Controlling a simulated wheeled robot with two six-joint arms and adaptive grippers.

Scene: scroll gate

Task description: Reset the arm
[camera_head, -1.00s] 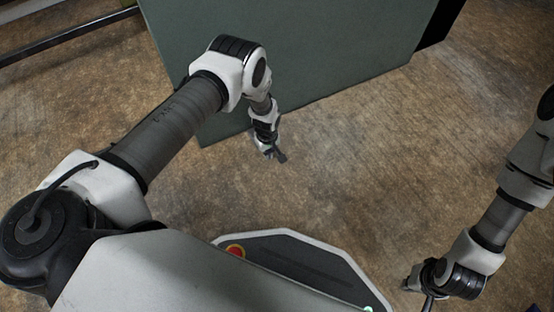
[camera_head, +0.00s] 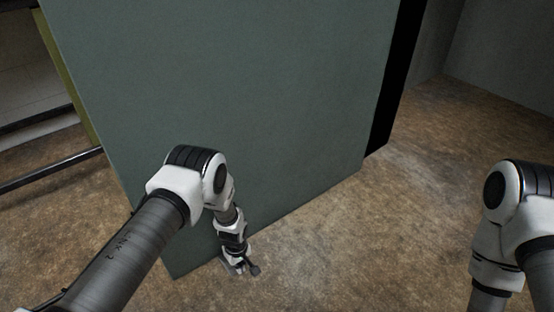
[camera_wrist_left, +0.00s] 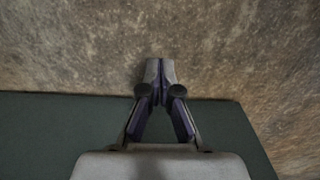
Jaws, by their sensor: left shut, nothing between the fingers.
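My left arm comes in from the left in the head view and bends down at its elbow. My left gripper (camera_head: 241,268) hangs low in front of the green panel's bottom edge, over the brown floor. In the left wrist view the left gripper (camera_wrist_left: 159,72) is shut, its fingertips together with nothing between them. My right arm shows at the right edge of the head view. Its gripper is out of the frame.
A large flat green panel (camera_head: 230,90) stands in front of me, close to my left arm. It also shows in the left wrist view (camera_wrist_left: 50,130). A dark rail (camera_head: 50,170) is at the left. The brown floor (camera_head: 390,220) between my arms is clear. A grey wall (camera_head: 510,60) is at the back right.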

